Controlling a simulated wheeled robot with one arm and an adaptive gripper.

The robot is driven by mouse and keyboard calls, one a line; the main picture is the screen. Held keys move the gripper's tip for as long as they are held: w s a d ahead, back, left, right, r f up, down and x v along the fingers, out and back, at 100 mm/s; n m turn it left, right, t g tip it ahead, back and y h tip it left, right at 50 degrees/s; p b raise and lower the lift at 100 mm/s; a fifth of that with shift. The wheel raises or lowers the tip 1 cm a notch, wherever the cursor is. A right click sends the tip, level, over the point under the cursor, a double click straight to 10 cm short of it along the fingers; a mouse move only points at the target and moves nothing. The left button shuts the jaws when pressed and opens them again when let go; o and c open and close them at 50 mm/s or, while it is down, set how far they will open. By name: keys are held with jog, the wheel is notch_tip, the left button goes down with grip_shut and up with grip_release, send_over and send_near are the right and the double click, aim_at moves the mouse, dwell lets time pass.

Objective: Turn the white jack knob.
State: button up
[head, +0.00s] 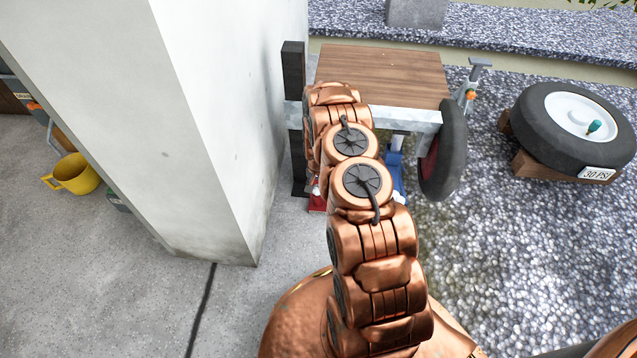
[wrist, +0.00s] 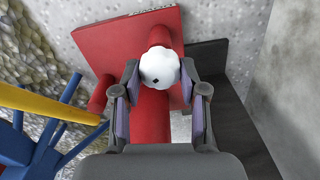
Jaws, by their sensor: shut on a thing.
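The white jack knob (wrist: 158,60) is round with a small dark mark, and sits on a red post of the red jack (wrist: 108,52) in the wrist view. My gripper (wrist: 160,74) is shut on the knob, one finger on its left and one on its right. In the head view my copper arm hides the knob and my gripper. Only a small red part of the jack (head: 317,204) shows there, low beside my arm.
A wood-topped trailer (head: 385,75) with a black wheel (head: 446,152) stands beyond my arm. A white pillar (head: 205,110) is close on the left. Blue and yellow bars (wrist: 45,105) stand left of the jack. A spare tyre (head: 550,145) lies on the right.

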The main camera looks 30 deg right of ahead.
aim_at(317, 187)
jog(key=n+p, duration=0.2)
jog(key=n, duration=0.3)
jog(key=shift+s+n, duration=0.1)
jog(key=shift+n, duration=0.3)
dwell(0.4)
jog(key=o, duration=1.1)
jog(key=shift+o, duration=0.2)
jog(key=shift+a, duration=0.1)
notch_tip(317, 187, up, 12)
dwell(0.4)
